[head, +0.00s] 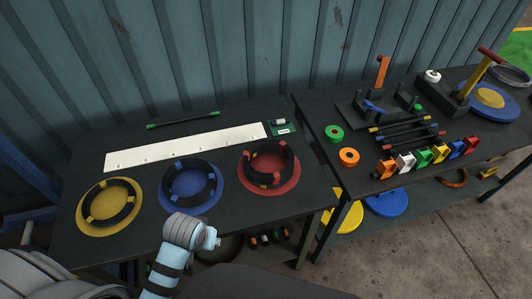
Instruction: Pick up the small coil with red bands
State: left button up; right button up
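A black coil (291,165) sits on the red round plate (287,189) toward the right end of the left table. Its bands look red, with a small yellowish mark low at the front; it looks taller than the other coils, and I cannot tell if it is one coil or a stack. A black coil with blue bands (211,187) lies on a blue plate (217,200). A black coil with yellow bands (130,208) lies on a yellow plate (88,229).
A white strip (185,148) and a black rod with green ends (182,120) lie behind the plates. The right table holds green (335,134) and orange (349,157) rolls, several banded rods, coloured blocks and a lever stand. A corrugated wall (230,50) stands close behind.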

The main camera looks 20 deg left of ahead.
pick_arm(q)
jog(key=w, duration=0.2)
jog(key=w+n, duration=0.1)
jog(key=w, duration=0.1)
jog(key=w+r+n, duration=0.1)
jog(key=w, duration=0.1)
jog(key=shift+w+d+r, duration=0.1)
jog(key=shift+w+d, duration=0.05)
jog(key=shift+d, duration=0.15)
jog(key=w+d+r+n, duration=0.25)
jog(key=w+r, duration=0.25)
jog(key=w, duration=0.3)
notch_tip(320, 180, up, 11)
jog(key=n+g, duration=0.2)
jog(key=n, duration=0.2)
send_over(250, 166)
jog(key=s+d, duration=0.2)
jog(key=f+b, duration=0.1)
jog(key=f, duration=0.3)
jog(key=w+a+f+b, duration=0.1)
jog(key=f, duration=0.3)
jog(key=a+f+b, duration=0.1)
jog(key=f, duration=0.4)
jog(key=shift+w+f, duration=0.1)
jog(key=shift+w, duration=0.2)
grip_shut()
